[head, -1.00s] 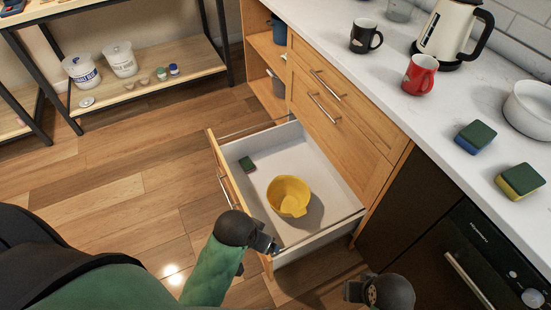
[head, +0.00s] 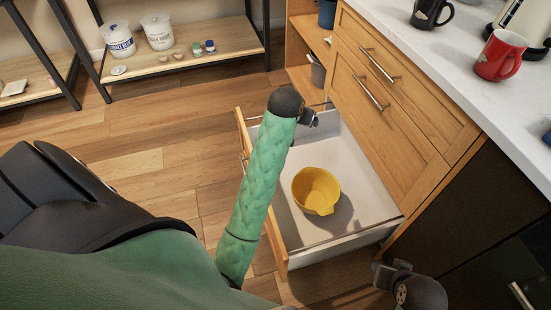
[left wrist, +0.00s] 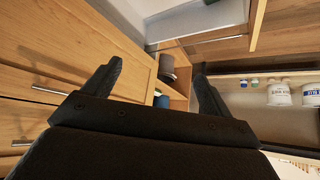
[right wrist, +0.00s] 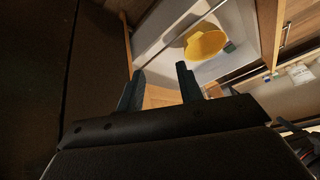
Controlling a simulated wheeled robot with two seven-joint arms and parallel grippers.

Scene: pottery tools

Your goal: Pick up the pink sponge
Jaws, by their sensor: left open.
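No pink surface shows. A small dark block (right wrist: 229,47), seemingly the green-topped sponge, lies in the open drawer (head: 365,190) beside the yellow bowl (head: 316,190), in the right wrist view. In the head view my left arm hides its place. My left gripper (head: 310,118) is over the drawer's far part; its fingers are apart and empty in the left wrist view (left wrist: 157,72). My right gripper (head: 382,275) is outside the drawer, near the cabinet front. Its fingers are apart with nothing between them in the right wrist view (right wrist: 160,72).
The wooden cabinet (head: 400,110) and white counter (head: 460,60) stand right of the drawer; a red mug (head: 500,56) is on the counter. A shelf (head: 190,65) with white tubs is at the back left. The wood floor (head: 160,150) between is clear.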

